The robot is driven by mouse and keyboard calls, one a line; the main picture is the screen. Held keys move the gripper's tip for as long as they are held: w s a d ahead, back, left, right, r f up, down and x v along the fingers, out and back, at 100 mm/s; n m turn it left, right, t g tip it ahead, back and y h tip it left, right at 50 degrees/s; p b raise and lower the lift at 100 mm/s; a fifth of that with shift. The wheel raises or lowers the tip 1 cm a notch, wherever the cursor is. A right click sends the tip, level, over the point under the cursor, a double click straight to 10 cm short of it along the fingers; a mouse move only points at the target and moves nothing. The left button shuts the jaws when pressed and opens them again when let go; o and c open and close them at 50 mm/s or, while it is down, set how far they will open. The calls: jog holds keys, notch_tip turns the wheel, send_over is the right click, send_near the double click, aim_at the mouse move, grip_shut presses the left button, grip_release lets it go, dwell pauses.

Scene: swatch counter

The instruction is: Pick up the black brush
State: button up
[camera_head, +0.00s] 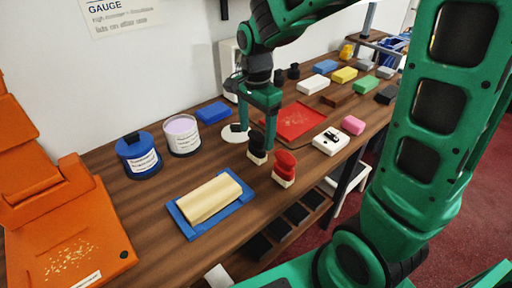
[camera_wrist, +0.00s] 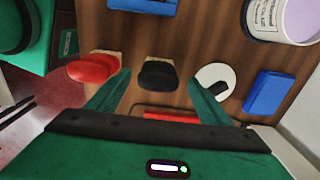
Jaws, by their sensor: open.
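The black brush (camera_head: 257,146) stands on the wooden counter, with a black top and a pale base. In the wrist view the black brush (camera_wrist: 158,74) lies between the two green fingers, with its pale part at the far side. My gripper (camera_head: 258,118) is open above and around the brush; in the wrist view my gripper (camera_wrist: 160,92) has a gap on both sides of it. I cannot tell whether either finger touches it. A red brush (camera_head: 284,168) of similar form stands just right of it, and it also shows in the wrist view (camera_wrist: 94,67).
A white disc (camera_head: 232,136) lies left of the brush, and a red tray (camera_head: 306,118) behind it. A cream roll on a blue tray (camera_head: 190,233) and paint cans (camera_head: 182,137) are nearer left.

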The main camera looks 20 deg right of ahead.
aim_at(257, 147)
jog(key=shift+d+f, duration=0.1)
jog(key=shift+f, duration=3.05)
jog(key=c, duration=1.1)
